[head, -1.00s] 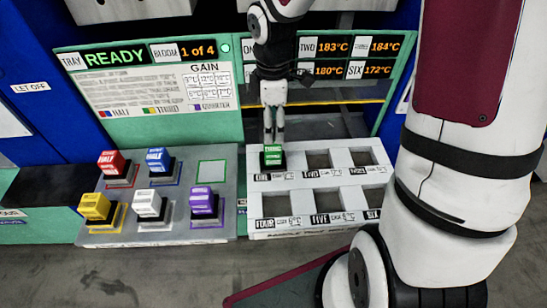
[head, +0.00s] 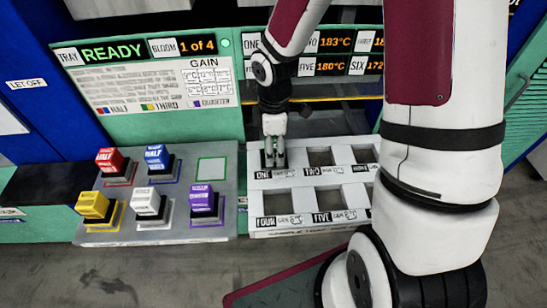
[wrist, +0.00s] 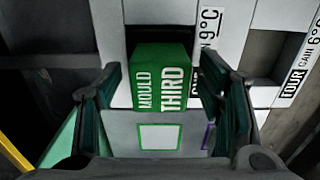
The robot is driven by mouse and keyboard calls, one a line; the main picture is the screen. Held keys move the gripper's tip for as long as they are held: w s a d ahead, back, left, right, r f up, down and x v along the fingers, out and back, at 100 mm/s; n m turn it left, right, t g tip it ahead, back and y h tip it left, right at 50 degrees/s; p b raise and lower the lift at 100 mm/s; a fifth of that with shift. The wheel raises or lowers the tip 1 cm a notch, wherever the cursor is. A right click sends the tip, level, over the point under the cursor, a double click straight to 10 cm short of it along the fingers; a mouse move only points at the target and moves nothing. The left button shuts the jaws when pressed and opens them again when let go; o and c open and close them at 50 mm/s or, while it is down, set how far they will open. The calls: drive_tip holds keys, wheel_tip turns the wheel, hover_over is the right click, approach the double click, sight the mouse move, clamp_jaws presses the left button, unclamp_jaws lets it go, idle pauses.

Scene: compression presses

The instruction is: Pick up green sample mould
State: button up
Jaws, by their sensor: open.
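The green sample mould (wrist: 160,75) is a green block marked "MOULD THIRD" in white. In the wrist view it sits between the two dark fingers of my open gripper (wrist: 161,88), one on each side, with no clear grip on it. In the head view my gripper (head: 273,157) points down at slot ONE, the back left slot of the white sample tray (head: 297,183). The mould cannot be made out there, as my fingers cover the slot.
A grey block stand (head: 170,178) left of the tray holds red (head: 110,160), blue (head: 158,157), yellow (head: 93,205), white (head: 147,203) and purple (head: 202,199) moulds. Its green-outlined place (head: 211,170) is empty. The display panel (head: 140,85) stands close behind.

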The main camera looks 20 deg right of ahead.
clamp_jaws()
drive_tip(key=shift+r, duration=0.1)
drive_tip(key=shift+w+r, duration=0.1)
drive_tip(key=shift+r, duration=0.75)
wheel_tip(320, 180, up, 2)
drive_tip(key=s+a+r+p, duration=0.1)
drive_tip(key=s+p, duration=0.6)
drive_tip(key=s, duration=0.9)
drive_tip(key=shift+a+r+p, duration=0.15)
drive_tip(key=shift+a+p, duration=0.2)
drive_tip(key=shift+a, duration=0.2)
